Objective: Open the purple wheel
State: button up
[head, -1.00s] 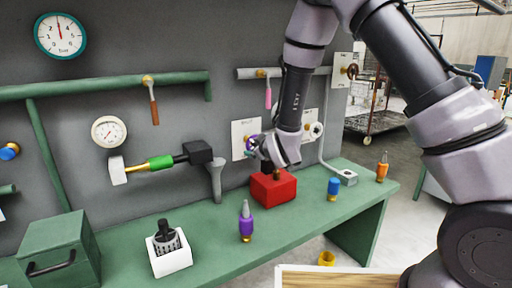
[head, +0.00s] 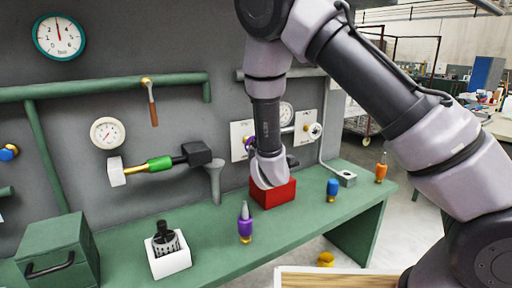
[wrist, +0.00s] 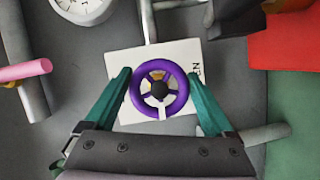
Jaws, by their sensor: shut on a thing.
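The purple wheel (wrist: 183,103) faces the camera in the wrist view, in front of a white plate (wrist: 130,62) with partly hidden lettering. My gripper (wrist: 160,78) has one teal finger on each side of the wheel, shut on its rim. One pale spoke of the wheel points down toward the gripper's palm. In the head view only a sliver of the purple wheel (head: 249,142) shows beside my arm, and my fingers are hidden behind the wrist.
A red box (head: 284,192) stands on the green bench (head: 210,250) just below my wrist. A grey funnel (head: 215,180) is to the left. A pink-handled lever (wrist: 25,71) hangs near the wheel.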

jog(key=shift+n, duration=0.3)
dwell(0.4)
jog(key=o, duration=1.1)
jog(key=v, duration=1.1)
jog(key=shift+a+f, duration=0.1)
